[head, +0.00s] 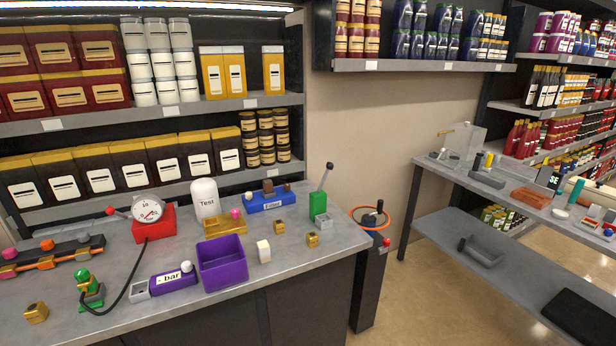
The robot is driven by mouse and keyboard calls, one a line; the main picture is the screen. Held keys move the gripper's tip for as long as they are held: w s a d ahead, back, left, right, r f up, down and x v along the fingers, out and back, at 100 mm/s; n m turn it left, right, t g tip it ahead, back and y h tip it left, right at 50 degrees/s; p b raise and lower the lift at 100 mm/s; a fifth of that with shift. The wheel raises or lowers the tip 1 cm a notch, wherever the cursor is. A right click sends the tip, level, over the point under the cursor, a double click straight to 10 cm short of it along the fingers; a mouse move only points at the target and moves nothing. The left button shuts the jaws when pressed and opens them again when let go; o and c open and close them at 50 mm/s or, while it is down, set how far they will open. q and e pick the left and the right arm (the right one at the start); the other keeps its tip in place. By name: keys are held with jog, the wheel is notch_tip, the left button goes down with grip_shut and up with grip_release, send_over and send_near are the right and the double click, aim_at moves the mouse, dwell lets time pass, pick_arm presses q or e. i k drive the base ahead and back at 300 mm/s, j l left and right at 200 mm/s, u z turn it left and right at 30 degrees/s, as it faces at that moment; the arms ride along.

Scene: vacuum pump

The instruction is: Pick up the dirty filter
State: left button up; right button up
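A blue block (258,208) with a label that seems to read "Filter" sits on the left workbench, near the wall. A dark brown piece (268,187) stands on it, with a smaller brown piece (288,187) to its right and a white knob (248,196) at its left end. I cannot tell for sure which piece is the dirty filter. A white block (263,251) stands on the bench in front of the blue block. Neither of my grippers shows in the head view.
On the bench (215,306) are a purple bin (222,263), a red-based gauge (153,221), a white "Test" tank (204,198), a green lever (318,206) and several brass cubes. A second bench (480,193) stands right. Stocked shelves line the walls.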

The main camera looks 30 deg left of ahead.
aim_at(268, 184)
jog(key=u, duration=1.25)
jog(key=l, duration=0.1)
jog(key=i, duration=0.05)
